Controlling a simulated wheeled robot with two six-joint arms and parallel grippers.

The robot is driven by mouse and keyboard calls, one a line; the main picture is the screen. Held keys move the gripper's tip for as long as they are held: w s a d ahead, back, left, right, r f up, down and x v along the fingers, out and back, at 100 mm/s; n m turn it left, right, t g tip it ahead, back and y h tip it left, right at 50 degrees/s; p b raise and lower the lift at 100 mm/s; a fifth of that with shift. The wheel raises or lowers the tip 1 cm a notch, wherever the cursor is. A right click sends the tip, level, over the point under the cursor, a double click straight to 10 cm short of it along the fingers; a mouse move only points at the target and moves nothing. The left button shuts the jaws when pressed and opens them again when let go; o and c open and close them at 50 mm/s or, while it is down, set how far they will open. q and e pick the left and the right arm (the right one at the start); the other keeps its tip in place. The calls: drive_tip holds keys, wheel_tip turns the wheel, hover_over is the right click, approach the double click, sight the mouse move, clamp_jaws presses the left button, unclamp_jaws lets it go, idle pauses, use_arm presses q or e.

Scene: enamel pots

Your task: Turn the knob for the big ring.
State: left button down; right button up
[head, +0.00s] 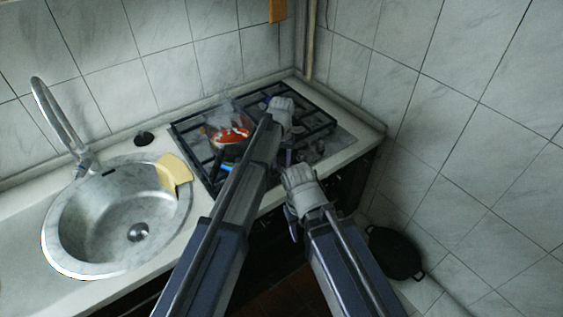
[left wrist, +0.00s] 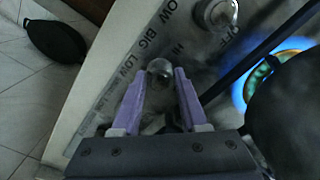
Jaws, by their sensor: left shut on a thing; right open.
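In the left wrist view, my left gripper (left wrist: 160,86) is shut on a rounded, shiny knob (left wrist: 160,69) on the stove's control strip. The printed word BIG is beside it, with LOW and HI nearby. A second knob (left wrist: 216,13) sits further along, near the word OFF. A lit burner (left wrist: 268,72) shows a blue flame at the right. In the head view the left gripper is over the right part of the stove (head: 345,137), and the held knob is not clear. My right gripper (head: 292,214) is open in front of the counter, its fingers mostly hidden.
A pot with red-and-white contents (head: 230,134) steams on the stove's left side. A sink (head: 62,232) with a yellow cloth-like thing (head: 174,171) on its rim lies left. Tiled walls close the corner behind.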

idle(0.4)
use_arm(q)
drive_tip(key=shift+c, duration=2.1)
unclamp_jaws()
drive_tip(key=shift+r, duration=0.1)
wheel_tip(320, 180, up, 8)
drive_tip(key=p, duration=0.8)
drive_tip(key=shift+f, duration=0.25)
drive_tip(key=shift+s, duration=0.25)
drive_tip(key=s+a+m, duration=0.1)
drive_tip(key=s+a, duration=0.2)
drive_tip(key=s, duration=1)
drive_tip(key=s+a+y, duration=0.1)
drive_tip(key=s+a, duration=0.2)
drive_tip(key=s, duration=1)
drive_tip(key=shift+s+m, duration=0.2)
drive_tip(key=shift+m, duration=0.2)
